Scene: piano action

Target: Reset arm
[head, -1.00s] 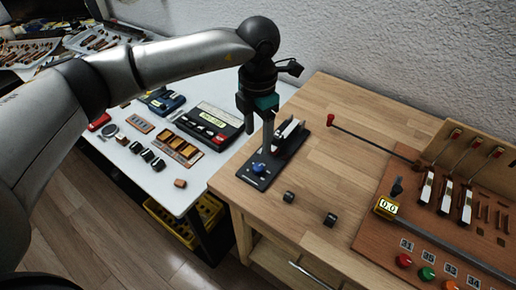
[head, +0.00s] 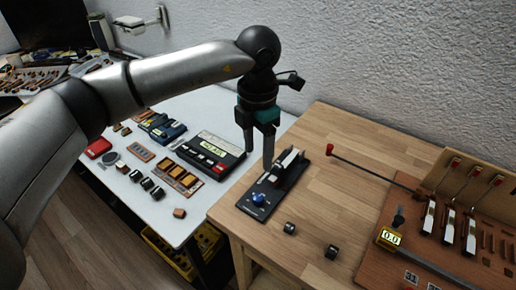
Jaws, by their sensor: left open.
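My left arm comes in from the left, and my left gripper (head: 258,150) points down over the left edge of the wooden bench. Its two fingers stand apart, with nothing seen between them. The right finger appears close to a small black stand (head: 272,190) with a blue knob; I cannot tell whether they touch. A metal lever with a red knob (head: 330,150) reaches left from the brown piano action board (head: 400,262) at the right. My right gripper does not show.
A white table (head: 200,105) at the left holds a black device with a display (head: 210,153) and several small blocks. Two small dark cylinders (head: 290,228) lie on the bench front. A yellow crate (head: 160,245) is below. The bench's back middle is clear.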

